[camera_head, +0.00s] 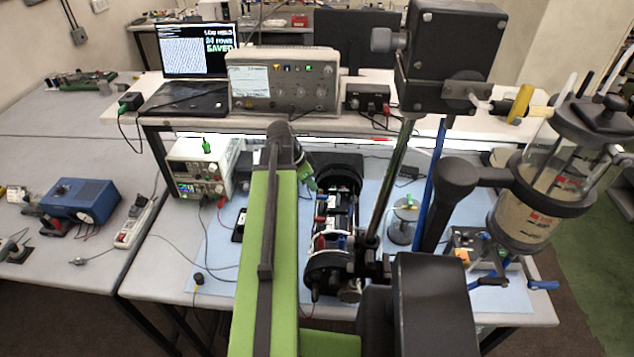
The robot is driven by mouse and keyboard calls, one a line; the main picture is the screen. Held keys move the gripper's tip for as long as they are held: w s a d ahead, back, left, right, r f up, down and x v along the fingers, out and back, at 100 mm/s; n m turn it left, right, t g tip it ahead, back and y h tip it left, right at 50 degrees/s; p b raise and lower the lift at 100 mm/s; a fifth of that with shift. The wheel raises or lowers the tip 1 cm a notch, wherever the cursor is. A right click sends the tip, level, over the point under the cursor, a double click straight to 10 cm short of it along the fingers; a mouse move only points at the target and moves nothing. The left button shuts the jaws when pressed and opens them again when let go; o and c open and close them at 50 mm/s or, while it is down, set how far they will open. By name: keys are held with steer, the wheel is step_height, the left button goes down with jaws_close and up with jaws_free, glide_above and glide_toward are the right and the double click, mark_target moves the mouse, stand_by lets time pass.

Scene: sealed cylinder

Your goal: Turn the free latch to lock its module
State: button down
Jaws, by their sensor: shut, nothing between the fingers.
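A black cylindrical frame (336,174) with round end plates lies on the light blue mat, right of my green arm. Modules (333,222) with white, red and blue parts sit between its end plates. Small red parts show along the left side of the modules, but I cannot tell which is the free latch or how it is turned. My gripper (311,184) is at the far left side of the frame, small and partly hidden by my arm. It is shut and empty. I cannot tell whether it touches the frame.
A clear tank (545,190) on a stand is at right. A power supply (199,168) with cables is left of my arm. A shelf (395,127) with a bench instrument (284,80) crosses the back. The blue mat (215,262) has some bare room at left.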

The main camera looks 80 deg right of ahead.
steer(key=p+v, duration=0.5)
steer(key=v, duration=0.2)
steer(key=shift+a+r, duration=0.2)
steer(key=shift+r, duration=0.05)
